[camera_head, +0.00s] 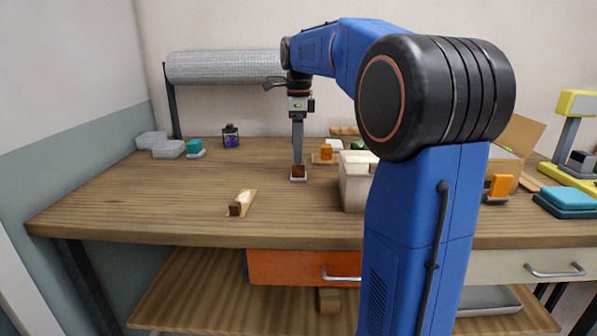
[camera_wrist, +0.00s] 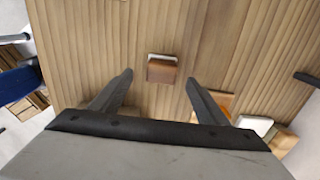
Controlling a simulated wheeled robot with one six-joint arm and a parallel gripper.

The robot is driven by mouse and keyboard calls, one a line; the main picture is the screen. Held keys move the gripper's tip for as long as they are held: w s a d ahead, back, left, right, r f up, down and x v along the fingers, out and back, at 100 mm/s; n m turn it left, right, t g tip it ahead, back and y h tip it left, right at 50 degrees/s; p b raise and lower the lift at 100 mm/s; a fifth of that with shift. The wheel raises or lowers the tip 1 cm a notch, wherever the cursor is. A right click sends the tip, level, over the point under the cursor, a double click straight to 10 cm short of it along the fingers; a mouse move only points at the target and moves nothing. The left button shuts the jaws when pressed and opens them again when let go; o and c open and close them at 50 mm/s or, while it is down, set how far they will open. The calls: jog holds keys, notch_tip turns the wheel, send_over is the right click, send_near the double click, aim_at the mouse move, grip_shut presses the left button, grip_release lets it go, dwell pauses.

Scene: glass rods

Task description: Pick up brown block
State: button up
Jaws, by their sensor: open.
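A small brown block (camera_head: 299,171) with a pale edge stands on the wooden table near its middle. In the wrist view the brown block (camera_wrist: 162,72) shows between and slightly beyond the fingertips, with a white strip along its upper edge. My gripper (camera_head: 298,161) points straight down just above this block. In the wrist view my gripper (camera_wrist: 158,78) is open, with one finger on each side of the block and nothing held. I cannot tell the exact height between the fingertips and the block.
Another brown block (camera_head: 235,208) sits at the end of a tan strip, front left. A beige box (camera_head: 355,190) stands right of the gripper, and an orange item (camera_head: 326,151) lies behind. A dark jar (camera_head: 231,136) stands at the back. The table's left is largely clear.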

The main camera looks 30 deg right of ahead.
aim_at(299, 166)
jog(key=shift+w+d+f, duration=0.1)
jog(key=shift+f, duration=3.05)
jog(key=c, duration=1.2)
jog(key=shift+c, duration=0.2)
jog(key=shift+r, duration=0.1)
notch_tip(299, 166, up, 10)
jog(key=shift+f, duration=0.1)
